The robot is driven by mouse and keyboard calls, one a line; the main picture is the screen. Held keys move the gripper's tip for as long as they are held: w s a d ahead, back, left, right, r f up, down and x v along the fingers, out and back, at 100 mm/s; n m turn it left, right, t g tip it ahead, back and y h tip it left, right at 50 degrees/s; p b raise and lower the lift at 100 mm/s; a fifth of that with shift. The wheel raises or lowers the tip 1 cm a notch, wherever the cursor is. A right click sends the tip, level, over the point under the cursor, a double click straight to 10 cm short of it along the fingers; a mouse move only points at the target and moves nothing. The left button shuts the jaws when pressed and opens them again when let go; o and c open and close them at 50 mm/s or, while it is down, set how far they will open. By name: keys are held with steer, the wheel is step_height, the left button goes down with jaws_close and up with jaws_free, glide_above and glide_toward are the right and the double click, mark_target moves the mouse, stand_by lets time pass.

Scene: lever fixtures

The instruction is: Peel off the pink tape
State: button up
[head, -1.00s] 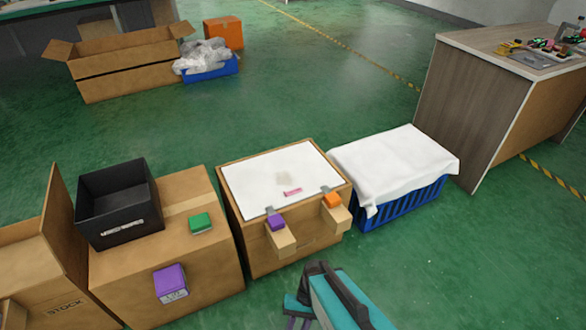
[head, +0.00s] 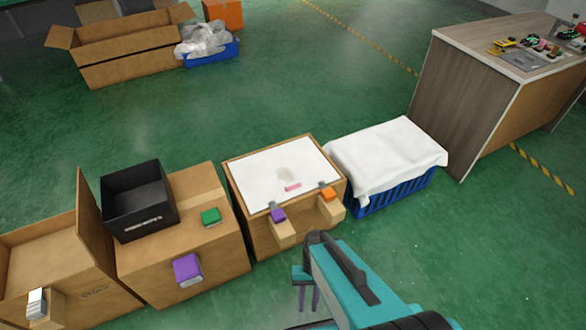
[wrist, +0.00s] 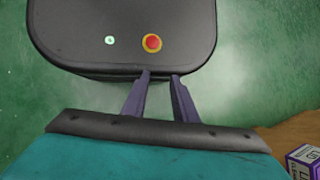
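A small pink strip of tape (head: 292,187) lies on the white top (head: 255,172) of a cardboard box, near its front edge. My gripper (head: 309,308) hangs low in front of that box and to the right, above the green floor. In the head view its two purple fingers point down and stand apart. The wrist view shows the gripper (wrist: 160,73) with a gap between the fingertips and nothing in it. The gripper is well apart from the tape.
A carton (head: 200,255) with a black bin (head: 138,195) stands left. A cloth-covered blue crate (head: 400,192) stands right. Open floor (head: 290,90) lies behind.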

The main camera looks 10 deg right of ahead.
steer(key=d+r+h+p, duration=0.1)
steer(key=d+r+p, duration=0.1)
steer(key=r+p, duration=0.6)
steer(key=s+d+r+n+h+p, duration=0.1)
steer(key=d+r+p, duration=0.1)
steer(key=r+p, duration=0.6)
steer(key=shift+s+d+r+p, duration=0.2)
steer(key=shift+p, duration=0.55)
